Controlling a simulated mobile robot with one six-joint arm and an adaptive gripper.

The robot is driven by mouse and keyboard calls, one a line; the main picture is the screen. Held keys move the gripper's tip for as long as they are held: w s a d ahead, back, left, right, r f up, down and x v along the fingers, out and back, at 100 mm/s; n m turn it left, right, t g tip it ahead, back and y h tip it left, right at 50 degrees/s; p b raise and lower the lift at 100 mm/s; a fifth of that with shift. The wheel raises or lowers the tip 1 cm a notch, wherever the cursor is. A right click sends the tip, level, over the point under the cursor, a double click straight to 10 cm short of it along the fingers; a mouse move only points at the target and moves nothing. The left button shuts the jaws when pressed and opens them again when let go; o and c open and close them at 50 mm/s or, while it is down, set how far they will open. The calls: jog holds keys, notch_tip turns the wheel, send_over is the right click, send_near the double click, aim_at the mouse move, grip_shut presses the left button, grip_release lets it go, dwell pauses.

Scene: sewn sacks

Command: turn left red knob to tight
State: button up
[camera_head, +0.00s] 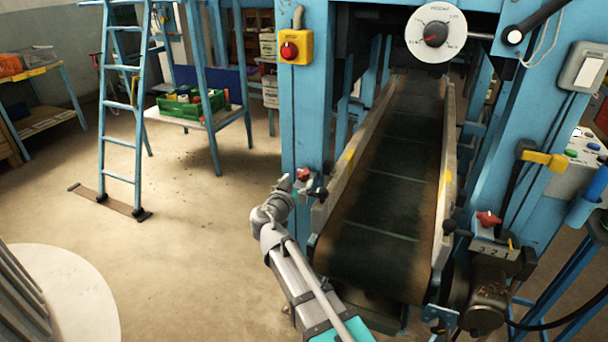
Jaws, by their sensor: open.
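The left red knob (303,174) sits on the blue machine post, at the left side of the conveyor's near end. My gripper (291,185) is open and just to the left of this knob, with its fingertips very close to it. I cannot tell whether they touch it or reach around it. My arm comes up from the bottom of the view. A second red knob (488,218) is on a bracket at the conveyor's right side, away from my gripper. No tight mark is readable at the left knob.
The dark conveyor belt (380,205) runs away between metal side rails. A yellow box with a red button (289,50) and a round dial (436,34) are higher up. A blue ladder (122,110) stands left.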

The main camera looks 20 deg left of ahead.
aim_at(299, 179)
jog(key=shift+w+d, duration=0.15)
jog(key=shift+w, duration=1.7)
jog(key=c, duration=1.1)
